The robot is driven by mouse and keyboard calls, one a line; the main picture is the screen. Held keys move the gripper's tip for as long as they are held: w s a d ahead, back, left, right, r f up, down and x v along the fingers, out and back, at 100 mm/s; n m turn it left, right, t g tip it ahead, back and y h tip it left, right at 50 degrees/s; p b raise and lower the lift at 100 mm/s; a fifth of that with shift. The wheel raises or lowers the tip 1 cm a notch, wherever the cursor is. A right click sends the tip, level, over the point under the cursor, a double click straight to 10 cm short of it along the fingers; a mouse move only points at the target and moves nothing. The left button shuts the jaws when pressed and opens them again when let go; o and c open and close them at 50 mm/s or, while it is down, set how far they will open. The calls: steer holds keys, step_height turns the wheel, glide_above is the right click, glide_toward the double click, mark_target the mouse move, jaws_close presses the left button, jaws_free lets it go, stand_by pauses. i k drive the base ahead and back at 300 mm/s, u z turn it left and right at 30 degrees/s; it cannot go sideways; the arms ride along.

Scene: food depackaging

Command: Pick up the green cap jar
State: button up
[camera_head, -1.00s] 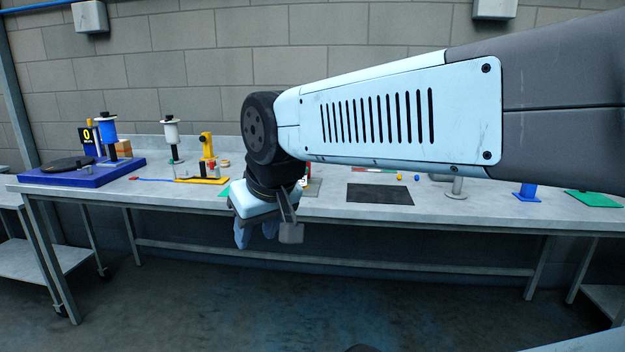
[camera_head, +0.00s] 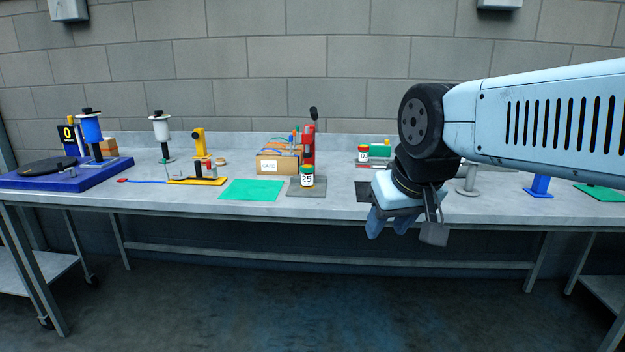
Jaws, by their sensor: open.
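A small jar (camera_head: 307,177) with a white label reading 25 and what looks like a green and yellow cap stands upright on a grey plate (camera_head: 297,193) near the front of the bench. My gripper (camera_head: 391,226) hangs fingers down in front of the bench edge, to the right of the jar and apart from it. It is open, with nothing seen between its fingers.
A red press (camera_head: 309,147) and a cardboard box (camera_head: 272,163) stand close behind the jar. A green mat (camera_head: 252,190) lies left of it. A yellow fixture (camera_head: 199,160) and a blue base (camera_head: 62,175) are further left. A dark mat (camera_head: 362,190) is partly hidden by my gripper.

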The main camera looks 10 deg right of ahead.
mark_target(307, 178)
steer(key=z, duration=0.1)
steer(key=i, duration=1)
steer(key=u, duration=0.1)
